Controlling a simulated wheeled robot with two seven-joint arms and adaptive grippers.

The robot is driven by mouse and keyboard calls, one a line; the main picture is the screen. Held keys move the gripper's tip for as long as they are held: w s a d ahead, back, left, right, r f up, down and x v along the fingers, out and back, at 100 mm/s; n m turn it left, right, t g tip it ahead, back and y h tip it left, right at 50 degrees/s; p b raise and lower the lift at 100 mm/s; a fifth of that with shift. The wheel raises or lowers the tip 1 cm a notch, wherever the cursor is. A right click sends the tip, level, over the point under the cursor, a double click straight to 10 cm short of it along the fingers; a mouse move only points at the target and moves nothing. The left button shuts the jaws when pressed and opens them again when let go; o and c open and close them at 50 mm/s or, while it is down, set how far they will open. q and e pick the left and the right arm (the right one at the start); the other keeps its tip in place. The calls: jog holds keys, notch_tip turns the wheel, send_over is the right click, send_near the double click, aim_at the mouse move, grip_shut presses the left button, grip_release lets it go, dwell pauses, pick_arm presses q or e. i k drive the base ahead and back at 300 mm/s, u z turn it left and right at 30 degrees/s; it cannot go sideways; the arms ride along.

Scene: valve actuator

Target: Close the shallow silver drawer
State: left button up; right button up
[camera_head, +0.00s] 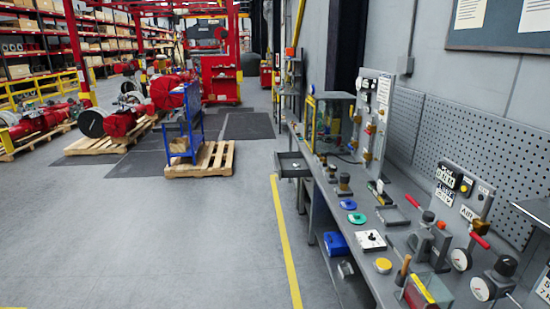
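A shallow grey-silver drawer (292,164) sticks out to the left from the long workbench, toward its far end. It is open, and its dark inside shows from above. The grey workbench (342,228) runs along the right side, from near me to beyond the drawer. Neither of my grippers shows in this view.
Valves, gauges and small parts cover the bench top. A blue bin (335,244) is low at the bench's left side. A blue cart (184,130) stands on a wooden pallet (215,158) farther left. The floor left of the yellow line (287,245) is clear.

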aim_at(284, 162)
jog(key=u, duration=0.65)
jog(key=i, duration=1.95)
jog(key=u, duration=0.15)
